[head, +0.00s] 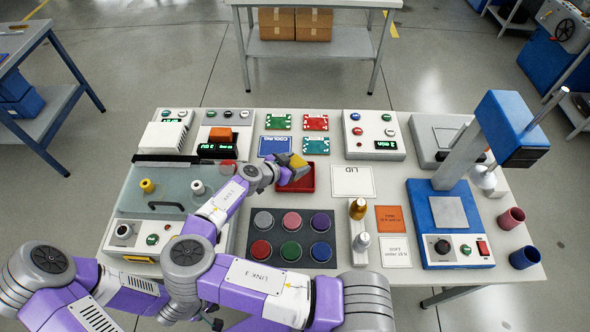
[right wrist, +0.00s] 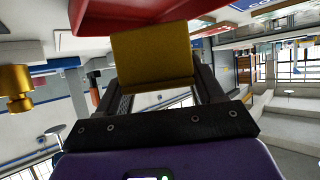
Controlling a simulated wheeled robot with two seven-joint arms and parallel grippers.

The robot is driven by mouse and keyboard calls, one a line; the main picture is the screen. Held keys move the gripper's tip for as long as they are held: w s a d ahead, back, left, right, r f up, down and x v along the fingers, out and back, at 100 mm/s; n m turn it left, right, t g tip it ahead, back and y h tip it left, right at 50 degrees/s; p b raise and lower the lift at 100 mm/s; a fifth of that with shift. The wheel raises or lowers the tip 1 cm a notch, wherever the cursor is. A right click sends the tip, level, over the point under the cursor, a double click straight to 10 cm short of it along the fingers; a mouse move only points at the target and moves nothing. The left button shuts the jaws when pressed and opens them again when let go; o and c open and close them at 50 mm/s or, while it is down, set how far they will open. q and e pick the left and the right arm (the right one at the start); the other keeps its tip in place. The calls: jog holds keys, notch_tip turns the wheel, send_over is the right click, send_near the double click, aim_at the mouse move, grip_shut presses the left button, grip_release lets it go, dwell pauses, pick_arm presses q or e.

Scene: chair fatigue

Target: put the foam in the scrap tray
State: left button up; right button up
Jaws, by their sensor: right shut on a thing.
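The yellow foam block (head: 298,162) is held in my right gripper (head: 287,174), which is shut on it. The foam is over the red scrap tray (head: 308,185) at the middle of the bench, partly covering it in the head view. In the right wrist view the foam (right wrist: 152,58) sits between the fingers (right wrist: 155,88), close to the red tray (right wrist: 140,15). Whether the foam touches the tray I cannot tell. My left gripper is not in view.
Behind the tray lie a blue cooling mat (head: 272,146) and green and red cards (head: 315,123). The white LID plate (head: 353,181) is right of it. A dark mat with several coloured discs (head: 270,250) lies in front.

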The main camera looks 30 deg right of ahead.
jog(key=shift+f, duration=1.8)
jog(key=shift+f, duration=0.1)
jog(key=shift+f+b, duration=0.1)
jog(key=shift+b, duration=0.2)
jog(key=o, duration=1)
jog(key=shift+r+p, duration=0.3)
jog(key=shift+p, duration=0.1)
jog(key=v, duration=0.7)
jog(key=shift+a+b, duration=0.3)
